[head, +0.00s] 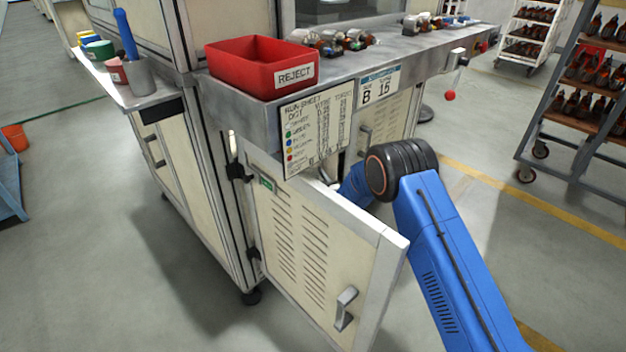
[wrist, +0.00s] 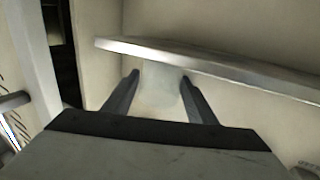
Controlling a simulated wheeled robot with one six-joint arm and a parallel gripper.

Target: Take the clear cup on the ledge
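The clear cup (wrist: 160,92) shows in the wrist view as a pale, see-through shape with faint edges. My gripper (wrist: 158,79) has its two dark fingers apart, one on each side of the cup. Thin gaps seem to show between fingers and cup, but contact is hard to judge. A light ledge strip (wrist: 225,68) crosses just beyond the fingertips. The cup's upper end meets this strip in the picture, and I cannot tell exactly how the cup rests. In the head view, the cup and my gripper are hidden behind the open cabinet door and the bench.
The cabinet door (head: 318,262) stands open beside my blue arm. Above is a metal bench edge (head: 412,62) with a red REJECT bin (head: 245,70) and a hanging run sheet (head: 318,128). Pale cabinet walls (wrist: 240,30) surround the gripper. A rack (head: 575,115) stands at right.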

